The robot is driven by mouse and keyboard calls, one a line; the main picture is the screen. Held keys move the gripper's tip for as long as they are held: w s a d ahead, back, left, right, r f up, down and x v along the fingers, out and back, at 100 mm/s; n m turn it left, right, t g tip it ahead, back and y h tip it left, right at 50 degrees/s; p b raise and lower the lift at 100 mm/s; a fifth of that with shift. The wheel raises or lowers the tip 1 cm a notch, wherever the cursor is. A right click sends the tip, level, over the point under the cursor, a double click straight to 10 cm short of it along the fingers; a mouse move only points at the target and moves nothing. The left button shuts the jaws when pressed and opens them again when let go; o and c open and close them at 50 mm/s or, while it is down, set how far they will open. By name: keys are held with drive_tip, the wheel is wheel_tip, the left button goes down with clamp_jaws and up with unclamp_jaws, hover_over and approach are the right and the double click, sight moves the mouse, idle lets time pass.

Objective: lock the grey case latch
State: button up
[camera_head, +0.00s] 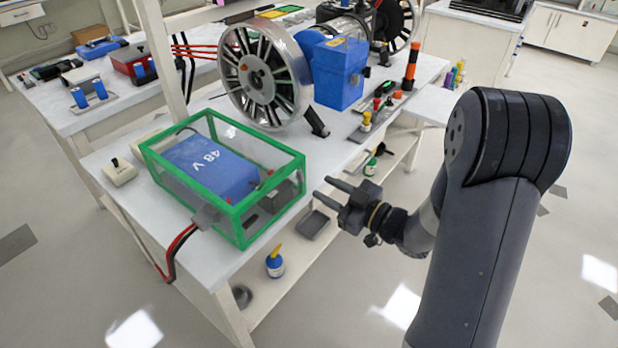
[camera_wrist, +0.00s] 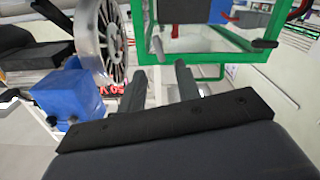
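The green-framed clear case (camera_head: 275,228) sits on the bench with a blue 48 V battery (camera_head: 210,165) inside. A small grey block (camera_head: 206,216) is on its near left side, where red and black cables enter. In the wrist view the green frame (camera_wrist: 205,81) is ahead, with a grey piece (camera_wrist: 157,46) and a dark bar (camera_wrist: 265,43) on it. I cannot tell which part is the latch. My gripper (camera_head: 322,188) is to the right of the case, apart from it, fingers spread and empty. Its fingers also show in the wrist view (camera_wrist: 158,72).
A spoked wheel (camera_head: 262,75) with a blue motor box (camera_head: 340,72) stands behind the case. Tools (camera_head: 375,110) lie at the bench's right. A beige switch box (camera_head: 119,171) is left of the case. A bottle (camera_head: 275,262) stands on the lower shelf.

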sight(302, 176)
drive_tip(key=x, duration=0.6)
clamp_jaws()
idle(0.3)
